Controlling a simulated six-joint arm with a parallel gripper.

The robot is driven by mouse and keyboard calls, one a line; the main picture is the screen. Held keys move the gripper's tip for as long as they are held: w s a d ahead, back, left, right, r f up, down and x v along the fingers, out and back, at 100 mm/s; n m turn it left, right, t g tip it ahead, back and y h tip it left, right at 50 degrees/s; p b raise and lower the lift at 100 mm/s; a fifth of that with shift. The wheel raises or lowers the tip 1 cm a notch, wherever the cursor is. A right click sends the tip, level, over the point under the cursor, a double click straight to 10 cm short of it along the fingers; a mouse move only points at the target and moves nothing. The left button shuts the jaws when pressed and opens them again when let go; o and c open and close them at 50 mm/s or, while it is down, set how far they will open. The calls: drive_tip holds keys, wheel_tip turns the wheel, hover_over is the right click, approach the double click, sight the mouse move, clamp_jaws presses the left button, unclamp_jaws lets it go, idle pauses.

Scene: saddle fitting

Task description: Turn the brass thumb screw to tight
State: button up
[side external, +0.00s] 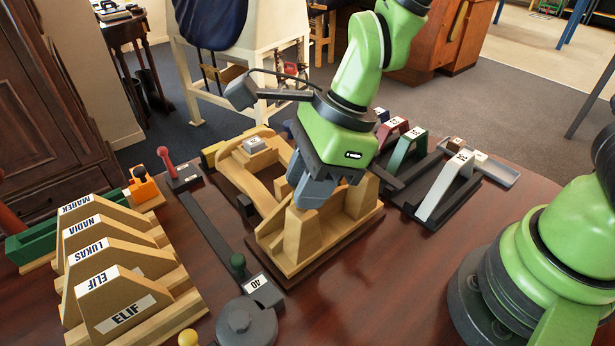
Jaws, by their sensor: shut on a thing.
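My gripper (312,192) points down into the wooden fixture (293,262) near the middle of the table. Its grey fingers are between the fixture's upright wooden blocks, low over the front one. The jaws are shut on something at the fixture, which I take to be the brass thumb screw. The screw itself does not show; the fingers and gripper body hide the grip point, so I cannot tell how far it is turned.
Labelled wooden saddle forms (120,290) stand at left. A curved wooden frame (235,170) lies behind the fixture. A black strip (215,230) with red and green knobs runs along its left. Coloured arches (450,180) stand at right.

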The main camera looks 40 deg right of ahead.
idle(0.4)
drive_tip(key=o, duration=0.9)
drive_tip(key=shift+r, duration=0.1)
drive_tip(key=v, duration=0.9)
drive_tip(key=shift+d+r, duration=0.15)
drive_tip(key=shift+r, duration=0.2)
drive_tip(key=s+d+r+n+t, duration=0.1)
drive_tip(key=s+d+r+n, duration=0.1)
drive_tip(key=n, duration=0.4)
drive_tip(key=s+d+r+n+t+h, duration=0.1)
drive_tip(key=s+d+r+n+t, duration=0.1)
drive_tip(key=s+d+n, duration=0.2)
drive_tip(key=s+d+r+n+t+h, duration=0.1)
drive_tip(key=s+d+r+n+t, duration=0.1)
drive_tip(key=n, duration=0.6)
drive_tip(key=shift+s+d+r+n, duration=0.2)
drive_tip(key=shift+s+d, duration=0.25)
drive_tip(key=shift+d, duration=0.15)
drive_tip(key=shift+s+d+r+n, duration=0.1)
drive_tip(key=shift+s+d+r, duration=0.05)
drive_tip(key=shift+s+d, duration=0.4)
